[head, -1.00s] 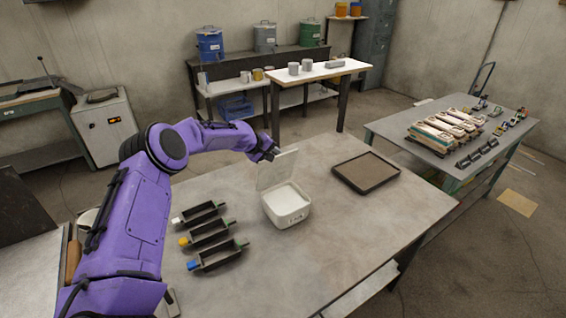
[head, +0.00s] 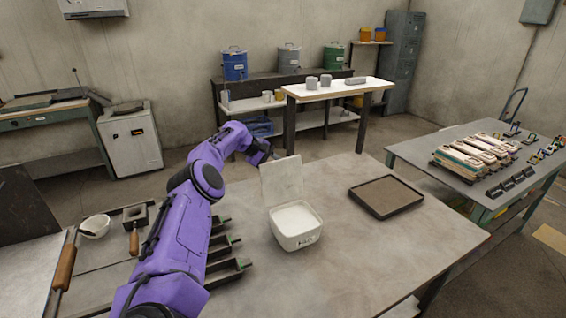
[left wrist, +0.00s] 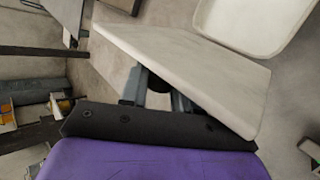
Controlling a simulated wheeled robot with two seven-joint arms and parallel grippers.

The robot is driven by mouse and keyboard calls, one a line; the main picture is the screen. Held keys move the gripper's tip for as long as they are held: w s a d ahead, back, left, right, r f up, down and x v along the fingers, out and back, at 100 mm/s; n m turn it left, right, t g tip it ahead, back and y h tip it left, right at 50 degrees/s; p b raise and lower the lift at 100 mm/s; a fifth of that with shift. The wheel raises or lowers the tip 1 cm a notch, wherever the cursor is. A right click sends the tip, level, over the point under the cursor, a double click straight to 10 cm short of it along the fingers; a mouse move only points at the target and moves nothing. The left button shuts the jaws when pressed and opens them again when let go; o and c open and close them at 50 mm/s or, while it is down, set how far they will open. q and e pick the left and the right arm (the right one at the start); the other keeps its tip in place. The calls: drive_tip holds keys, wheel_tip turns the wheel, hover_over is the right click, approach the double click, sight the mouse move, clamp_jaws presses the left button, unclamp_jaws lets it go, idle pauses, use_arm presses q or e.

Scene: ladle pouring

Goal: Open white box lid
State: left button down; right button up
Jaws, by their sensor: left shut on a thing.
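The white box (head: 297,240) stands on the table, open at the top, with pale contents inside. Its flat white lid (head: 283,180) stands about upright at the box's back edge. My left gripper (head: 270,156) is at the lid's upper left, on its far side. In the left wrist view the lid (left wrist: 190,70) crosses in front of the gripper (left wrist: 158,92) and hides the fingertips; the gripper is shut on the lid. The box (left wrist: 250,30) shows at that view's top right. My right gripper is in neither view.
A dark shallow tray (head: 385,196) lies to the right of the box on the table (head: 370,250). Several dark narrow moulds (head: 228,270) lie to the left, partly behind my arm. A white bowl (head: 95,226) and wooden-handled tools (head: 66,265) lie at far left.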

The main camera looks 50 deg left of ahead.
use_arm(q)
drive_tip(key=shift+r, duration=0.1)
drive_tip(key=c, duration=0.9)
unclamp_jaws()
drive_tip(key=shift+w+d, duration=0.1)
drive_tip(key=v, duration=1)
drive_tip(key=shift+s+r+b, duration=0.15)
drive_tip(key=shift+s+b, duration=0.05)
drive_tip(key=shift+b, duration=0.1)
